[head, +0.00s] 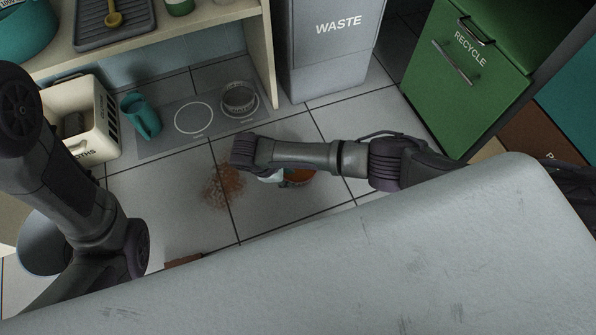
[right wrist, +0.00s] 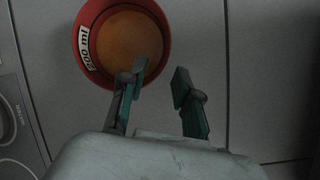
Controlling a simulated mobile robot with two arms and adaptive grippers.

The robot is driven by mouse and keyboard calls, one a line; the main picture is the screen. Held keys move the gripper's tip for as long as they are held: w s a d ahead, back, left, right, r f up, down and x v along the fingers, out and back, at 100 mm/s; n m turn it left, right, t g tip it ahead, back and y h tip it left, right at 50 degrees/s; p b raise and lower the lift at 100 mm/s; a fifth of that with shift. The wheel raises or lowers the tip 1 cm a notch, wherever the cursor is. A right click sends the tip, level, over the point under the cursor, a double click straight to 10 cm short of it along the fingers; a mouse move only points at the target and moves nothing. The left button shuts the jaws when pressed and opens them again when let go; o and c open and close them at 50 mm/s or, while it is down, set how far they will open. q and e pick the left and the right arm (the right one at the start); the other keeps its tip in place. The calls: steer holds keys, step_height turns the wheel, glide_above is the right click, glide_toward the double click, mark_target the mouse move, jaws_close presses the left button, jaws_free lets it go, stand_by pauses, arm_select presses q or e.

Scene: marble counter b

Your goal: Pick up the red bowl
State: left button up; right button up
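The red bowl (right wrist: 84,31) carries a white "200 ml" label and shows an orange-brown inside. It fills the top middle of the right wrist view. In the head view the bowl (head: 300,180) is on the tiled floor, mostly hidden beneath my right arm. My right gripper (right wrist: 161,80) is open, with teal-tipped fingers apart. In the wrist view its left finger overlaps the bowl's lower right rim and its right finger lies outside the rim. I cannot tell whether either touches. My left arm shows at the left of the head view; its gripper is out of view.
A reddish-brown patch (head: 222,186) marks the floor left of the bowl. A mat (head: 165,143) holds a round container (head: 239,99); a teal jug (head: 141,116) stands at its left. A cream crate (head: 88,130), grey waste bin (head: 330,60) and green recycle cabinet (head: 465,90) stand around.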

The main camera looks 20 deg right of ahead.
mark_target(298, 182)
steer(key=shift+d+f, duration=0.2)
steer(key=shift+f, duration=0.15)
steer(key=d+f+b, duration=0.1)
steer(key=b, duration=0.1)
steer(key=d+f+b, duration=0.1)
steer(key=f+b, duration=0.1)
steer(key=shift+s, duration=0.35)
steer(key=shift+d+f+b, duration=0.3)
steer(key=shift+f+b, duration=0.1)
steer(key=shift+b, duration=0.05)
jaws_close()
